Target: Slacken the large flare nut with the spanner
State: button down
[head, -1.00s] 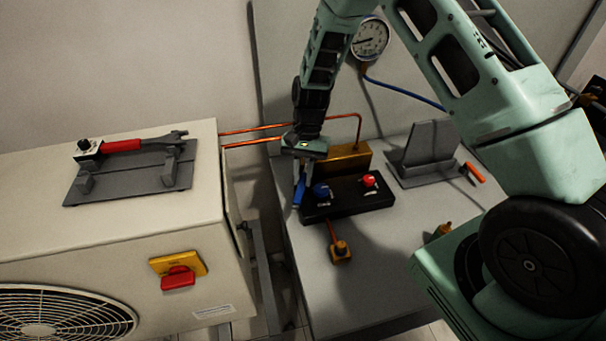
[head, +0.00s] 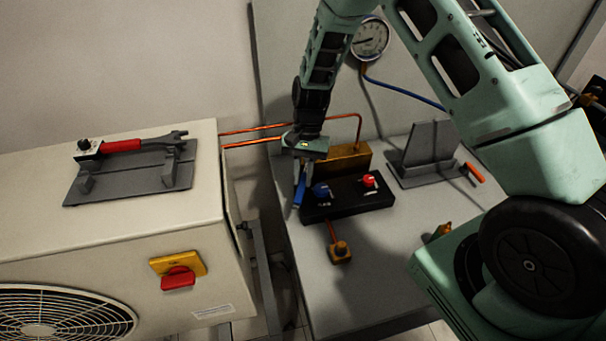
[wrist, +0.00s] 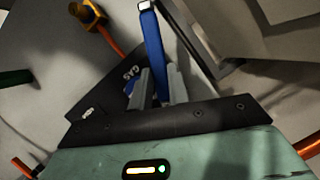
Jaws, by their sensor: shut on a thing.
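My gripper (head: 299,176) points down at the left end of the black valve block (head: 347,202). It is shut on a blue-handled tool (head: 299,192). In the wrist view the blue handle (wrist: 152,45) stands between my two grey fingers (wrist: 153,88) and ends in a pale tip. I cannot tell whether this is the spanner; its working end is hidden. A red-handled wrench (head: 124,145) with an open jaw lies on a grey stand (head: 120,185) on the outdoor unit. I cannot make out the large flare nut for certain. A brass fitting (head: 340,251) sits on a copper stub before the block.
The block carries a blue knob (head: 321,190) and a red knob (head: 368,180). Behind it are a brass block (head: 349,158) and copper pipes (head: 255,130). A grey stand (head: 432,145) and an orange-handled item (head: 474,172) are at right. The front bench is largely clear.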

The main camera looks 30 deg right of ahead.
jog(key=shift+s+d+n+g+h, duration=0.2)
jog(key=shift+s+d+n, duration=0.1)
jog(key=shift+d+n, duration=0.3)
jog(key=shift+s+d+n+g+h, duration=0.25)
jog(key=shift+d+n, duration=0.2)
jog(key=shift+n, duration=0.25)
jog(key=shift+s+d+n+h+p, duration=0.25)
jog(key=shift+s+d+n+p, duration=0.1)
jog(key=shift+d+n, duration=0.35)
dwell(0.3)
jog(key=shift+s+d+n+h, duration=0.2)
jog(key=shift+d+n+h, duration=0.3)
jog(key=shift+d+n, duration=0.75)
dwell(0.8)
jog(key=shift+d+n+h, duration=0.4)
jog(key=shift+d+n, duration=0.45)
jog(key=shift+n, duration=0.2)
dwell(0.9)
jog(key=shift+a+m+y+p, duration=0.3)
jog(key=shift+a+m+y, duration=0.1)
jog(key=shift+a+m, duration=0.5)
jog(key=shift+s, duration=0.15)
dwell(0.5)
